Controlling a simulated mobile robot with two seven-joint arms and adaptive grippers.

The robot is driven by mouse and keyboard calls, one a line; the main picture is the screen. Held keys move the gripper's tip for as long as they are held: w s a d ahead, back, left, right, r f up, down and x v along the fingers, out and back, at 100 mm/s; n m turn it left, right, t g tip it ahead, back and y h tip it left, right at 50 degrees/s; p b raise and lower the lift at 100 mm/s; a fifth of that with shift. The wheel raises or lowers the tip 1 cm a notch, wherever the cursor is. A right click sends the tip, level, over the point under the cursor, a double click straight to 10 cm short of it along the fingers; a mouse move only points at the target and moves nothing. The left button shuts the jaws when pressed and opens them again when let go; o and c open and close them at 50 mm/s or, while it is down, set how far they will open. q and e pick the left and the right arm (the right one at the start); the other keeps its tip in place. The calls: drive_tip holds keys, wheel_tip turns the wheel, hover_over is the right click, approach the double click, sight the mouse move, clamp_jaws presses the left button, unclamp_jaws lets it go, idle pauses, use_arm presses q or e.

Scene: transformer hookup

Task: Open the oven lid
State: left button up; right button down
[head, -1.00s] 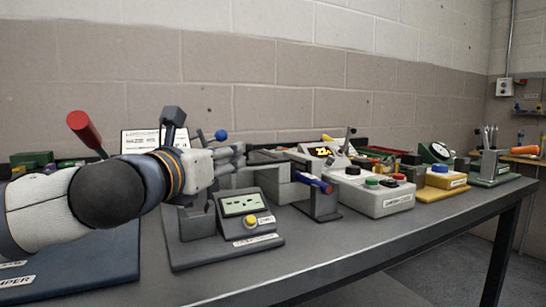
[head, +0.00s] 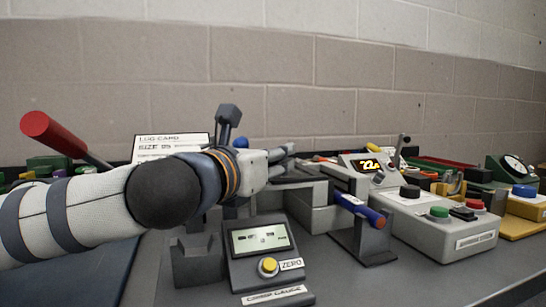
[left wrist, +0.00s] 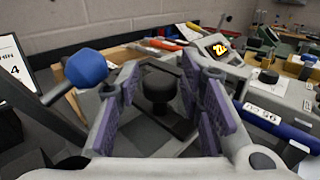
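In the left wrist view a black round knob (left wrist: 158,84) stands up from a dark flat plate (left wrist: 150,131), which looks like the oven lid lying closed. My left gripper (left wrist: 160,92) is open, with its purple-padded fingers on either side of the knob and gaps between. I cannot tell its height above the plate. In the head view the left gripper (head: 283,160) reaches in over a grey block-like body (head: 318,213), probably the oven; its lid and knob are hidden there. A lit display reading about 22 (head: 369,166) stands just behind to the right. My right gripper is not in view.
A blue-ended lever (left wrist: 86,68) stands close left of the gripper. A blue-and-red handle on a grey stand (head: 361,209) is to the right, beside a button box (head: 440,223). A meter with a yellow button (head: 264,253) sits in front. A red handle (head: 52,134) rises at left.

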use_arm(q)
clamp_jaws()
drive_tip(key=shift+a, duration=0.1)
drive_tip(key=shift+s+a, duration=0.1)
drive_tip(key=shift+a, duration=0.2)
drive_tip(key=shift+s+a, duration=0.15)
drive_tip(key=shift+a, duration=0.25)
drive_tip(key=shift+o, duration=2.4)
unclamp_jaws()
drive_tip(key=shift+f, duration=0.1)
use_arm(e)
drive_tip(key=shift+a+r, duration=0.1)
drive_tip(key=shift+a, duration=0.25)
use_arm(q)
drive_tip(key=shift+d, duration=0.1)
